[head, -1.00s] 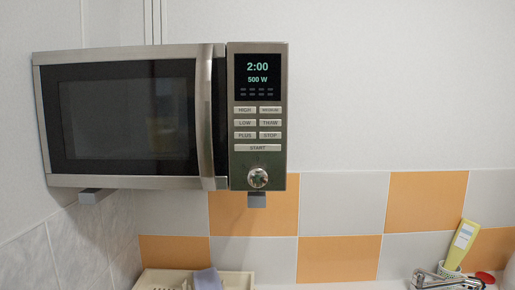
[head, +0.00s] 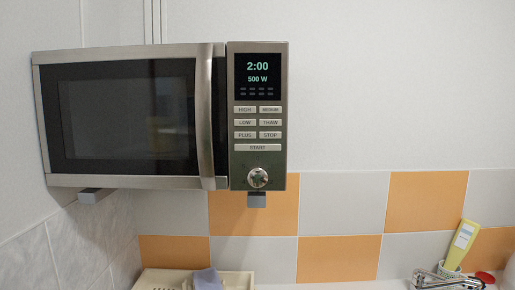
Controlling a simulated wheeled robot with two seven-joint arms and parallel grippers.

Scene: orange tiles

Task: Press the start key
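The start key (head: 258,147) is a wide, flat, light-grey bar marked START on the microwave's control panel. It sits below the PLUS and STOP keys and above the round silver knob (head: 257,178). The microwave (head: 130,183) is mounted on the wall with its door closed. Its display (head: 258,76) reads 2:00 and 500 W. Neither of my grippers shows in the head view, and nothing covers the key.
Below are a cream rack (head: 166,277) with a greyish-purple cloth (head: 208,279), and a tap (head: 445,280) at the lower right. A yellow bottle (head: 463,243) stands beside the tap. The space in front of the panel is clear.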

